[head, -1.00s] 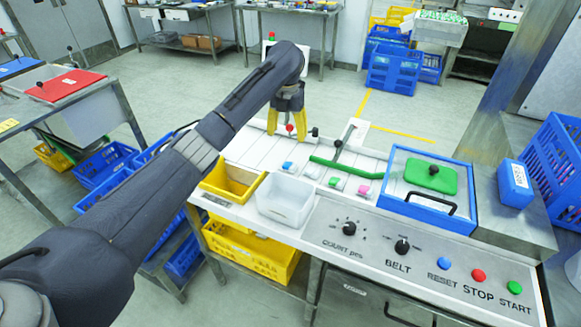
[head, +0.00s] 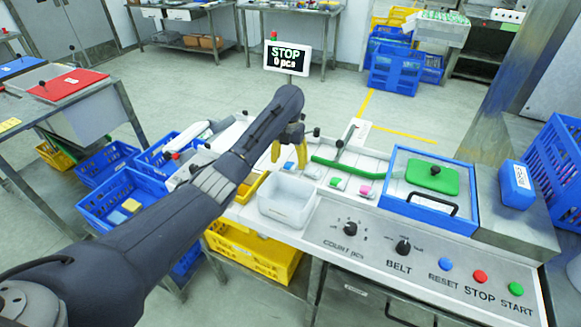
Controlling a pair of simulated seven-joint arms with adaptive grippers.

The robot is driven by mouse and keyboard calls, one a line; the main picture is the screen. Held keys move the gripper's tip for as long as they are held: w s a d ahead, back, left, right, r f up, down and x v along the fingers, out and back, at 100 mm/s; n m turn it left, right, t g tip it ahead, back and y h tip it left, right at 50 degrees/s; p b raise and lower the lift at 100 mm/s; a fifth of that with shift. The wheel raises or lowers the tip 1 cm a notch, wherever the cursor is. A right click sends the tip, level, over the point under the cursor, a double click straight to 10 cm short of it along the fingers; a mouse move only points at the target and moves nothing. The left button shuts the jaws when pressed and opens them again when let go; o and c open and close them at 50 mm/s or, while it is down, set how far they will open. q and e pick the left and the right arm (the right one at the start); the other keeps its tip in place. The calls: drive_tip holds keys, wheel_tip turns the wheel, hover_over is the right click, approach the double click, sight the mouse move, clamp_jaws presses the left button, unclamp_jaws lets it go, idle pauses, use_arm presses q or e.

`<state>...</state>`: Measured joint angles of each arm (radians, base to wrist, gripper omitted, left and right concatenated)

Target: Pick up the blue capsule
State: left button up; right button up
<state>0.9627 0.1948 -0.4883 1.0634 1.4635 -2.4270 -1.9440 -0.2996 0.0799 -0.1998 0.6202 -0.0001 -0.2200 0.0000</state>
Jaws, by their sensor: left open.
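The blue capsule (head: 289,166) lies on the white belt surface, just behind the clear white bin (head: 287,201). My left gripper (head: 289,160) is open, its yellow fingers pointing down, one to each side of the capsule in the head view. I cannot tell whether the fingertips are at the capsule's height or above it. The capsule shows only partly between the fingers. A green capsule (head: 336,183) and a pink capsule (head: 365,190) lie to its right on the belt. My right gripper is not in view.
A green curved bar (head: 345,169) crosses the belt to the right. A blue-framed guard (head: 428,187) stands beyond it. The control panel with knobs (head: 402,246) and buttons is in front. A screen (head: 288,59) behind reads STOP, 0 pcs.

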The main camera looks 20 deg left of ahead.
sight(289, 166)
use_arm(q)
drive_tip(key=shift+f, duration=1.6)
drive_tip(key=shift+c, duration=0.5)
drive_tip(key=c, duration=0.9)
